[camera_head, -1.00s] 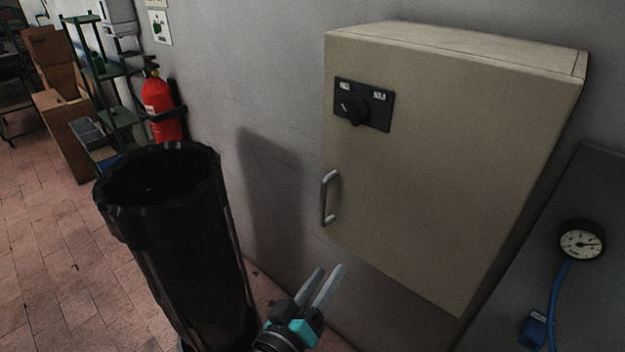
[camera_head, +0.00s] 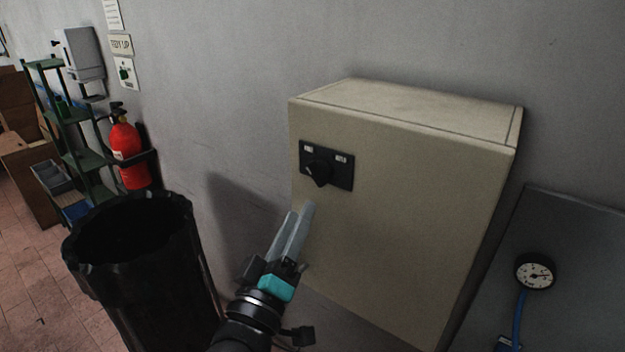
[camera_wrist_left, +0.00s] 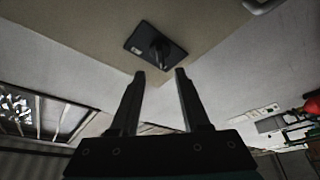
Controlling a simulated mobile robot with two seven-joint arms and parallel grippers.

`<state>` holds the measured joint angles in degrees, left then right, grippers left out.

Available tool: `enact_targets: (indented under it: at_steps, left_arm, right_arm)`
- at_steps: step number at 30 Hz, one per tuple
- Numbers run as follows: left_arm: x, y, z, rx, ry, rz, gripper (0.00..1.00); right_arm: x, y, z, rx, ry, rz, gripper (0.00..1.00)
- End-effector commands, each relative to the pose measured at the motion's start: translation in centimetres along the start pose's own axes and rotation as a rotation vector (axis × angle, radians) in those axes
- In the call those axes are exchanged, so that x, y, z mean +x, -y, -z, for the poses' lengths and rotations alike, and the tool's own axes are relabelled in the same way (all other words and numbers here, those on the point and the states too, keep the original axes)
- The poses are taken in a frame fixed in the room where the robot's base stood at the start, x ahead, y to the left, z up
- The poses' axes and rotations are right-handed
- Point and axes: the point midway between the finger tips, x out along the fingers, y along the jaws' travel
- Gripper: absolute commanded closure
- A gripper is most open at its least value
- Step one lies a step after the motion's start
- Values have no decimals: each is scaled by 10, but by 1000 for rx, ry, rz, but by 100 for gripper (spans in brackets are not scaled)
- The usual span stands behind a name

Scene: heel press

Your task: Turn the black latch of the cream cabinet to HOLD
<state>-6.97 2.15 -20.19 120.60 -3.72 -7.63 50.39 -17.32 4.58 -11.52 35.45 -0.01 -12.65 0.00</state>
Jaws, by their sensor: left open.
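The cream cabinet (camera_head: 420,200) is fixed to the grey wall. Its black latch (camera_head: 320,173) sits on a dark plate near the upper left of the front, with a small white label on each side; the right one appears to read HOLD. The knob's pointer slants, and I cannot tell its exact setting. My left gripper (camera_head: 300,212) is open and empty, below and left of the latch, apart from it. In the left wrist view the latch (camera_wrist_left: 157,46) lies beyond the gap between the fingertips (camera_wrist_left: 160,74). My right gripper is not in view.
A tall black bin (camera_head: 140,260) stands at the lower left. A red fire extinguisher (camera_head: 128,150) hangs on the wall behind it, beside a green shelf (camera_head: 80,150). A pressure gauge (camera_head: 535,272) with a blue hose is at the right. The space before the cabinet front looks clear.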

Motion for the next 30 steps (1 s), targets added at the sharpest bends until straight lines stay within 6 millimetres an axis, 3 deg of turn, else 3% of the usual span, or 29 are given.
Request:
enact_targets:
  at_steps: [9, 15, 27, 30]
  left_arm:
    - [53, -2, 1, -1, -1, -2, 54]
    - [73, -1, 0, 0, 0, -1, 54]
    - [79, 0, 0, -1, 0, 0, 54]
    - [78, 0, 0, -1, 0, 0, 63]
  right_arm:
    - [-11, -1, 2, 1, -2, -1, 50]
    - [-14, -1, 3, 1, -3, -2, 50]
    - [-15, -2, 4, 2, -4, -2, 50]
    - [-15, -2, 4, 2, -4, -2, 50]
